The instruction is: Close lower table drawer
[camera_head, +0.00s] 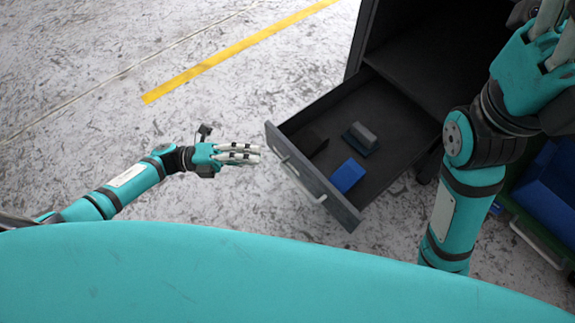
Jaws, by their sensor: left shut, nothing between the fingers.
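The lower table drawer (345,207) is dark grey and pulled out of the dark cabinet. Its front panel faces left and carries a light bar handle (300,180). My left gripper (257,154) is a teal hand with pale fingers, shut and empty. It appears just left of the drawer front, with a small gap in the picture; I cannot tell the height difference. My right gripper (553,30) is at the upper right, in front of the cabinet opening. Its fingertips are cut off by the frame edge, so its state is unclear.
A green crate with blue contents (548,190) stands at the right. The speckled floor (130,60) with a yellow line (240,48) is clear on the left.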

